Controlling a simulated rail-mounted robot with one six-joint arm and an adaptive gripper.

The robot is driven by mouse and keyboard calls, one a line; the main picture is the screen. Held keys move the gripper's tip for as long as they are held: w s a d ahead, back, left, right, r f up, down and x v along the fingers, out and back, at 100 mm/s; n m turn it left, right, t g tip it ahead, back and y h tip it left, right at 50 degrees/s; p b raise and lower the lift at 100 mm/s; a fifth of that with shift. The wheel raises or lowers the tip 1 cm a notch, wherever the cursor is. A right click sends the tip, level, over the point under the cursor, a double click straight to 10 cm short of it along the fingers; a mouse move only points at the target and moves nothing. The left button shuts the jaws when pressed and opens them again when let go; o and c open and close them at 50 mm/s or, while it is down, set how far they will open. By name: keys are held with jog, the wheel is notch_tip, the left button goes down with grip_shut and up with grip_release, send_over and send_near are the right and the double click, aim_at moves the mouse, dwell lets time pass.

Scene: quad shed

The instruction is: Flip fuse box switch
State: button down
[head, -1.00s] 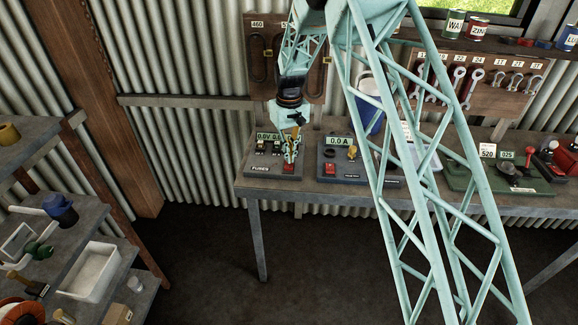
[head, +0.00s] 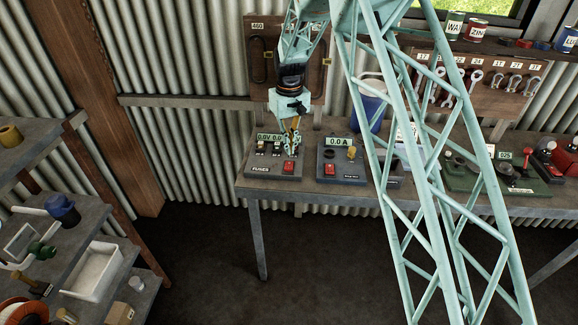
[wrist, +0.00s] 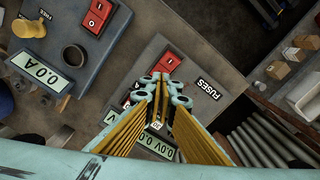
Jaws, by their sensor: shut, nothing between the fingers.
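The fuse box (head: 262,171) is a dark grey panel labelled FUSES, at the left end of the workbench. Its red rocker switch (head: 289,168) sits at its front right corner. It also shows in the wrist view (wrist: 167,63), just beyond my fingertips. My gripper (head: 292,152) is shut and empty above the right part of the fuse box, behind the switch in the head view. In the wrist view its yellow-lined fingers (wrist: 160,85) overlap part of the panel. Whether the fingertips touch the switch cannot be told. Displays reading 0.0V (head: 268,137) stand at the box's back, partly hidden by my gripper.
A similar panel (head: 343,179) with a 0.0 A display, a yellow knob and its own red switch stands close to the right. A blue bucket (head: 368,103) is behind it. A shelf with a white tray (head: 92,272) stands at the left.

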jog(key=shift+r, duration=0.85)
jog(key=s+d+r+b, duration=0.1)
jog(key=s+d+r, duration=0.2)
jog(key=r, duration=0.2)
jog(key=s+d+r+m+t, duration=0.1)
jog(key=s+d+r, duration=0.15)
jog(key=r, duration=0.35)
jog(key=s+d+r+b, duration=0.1)
jog(key=s+d+r, duration=0.2)
jog(key=r, duration=0.2)
jog(key=s+d+r+m+t+b, duration=0.1)
jog(key=s+d+r+b, duration=0.1)
jog(key=s+d+r, duration=0.35)
jog(key=s+d+r+m+b, duration=0.1)
jog(key=s+d+r, duration=0.1)
jog(key=s+r, duration=0.6)
jog(key=s+d+r+m+t+b, duration=0.1)
jog(key=s+d, duration=0.2)
jog(key=s, duration=0.7)
jog(key=s+d+b, duration=0.2)
jog(key=s+d, duration=0.1)
jog(key=s, duration=0.7)
jog(key=s+d+f+b, duration=0.1)
jog(key=s+f, duration=0.1)
jog(key=s, duration=0.7)
jog(key=s+d+f+m+t+b, duration=0.1)
jog(key=s+d+f, duration=0.1)
jog(key=s, duration=0.7)
jog(key=shift+s+f+b, duration=0.3)
jog(key=shift+f, duration=0.05)
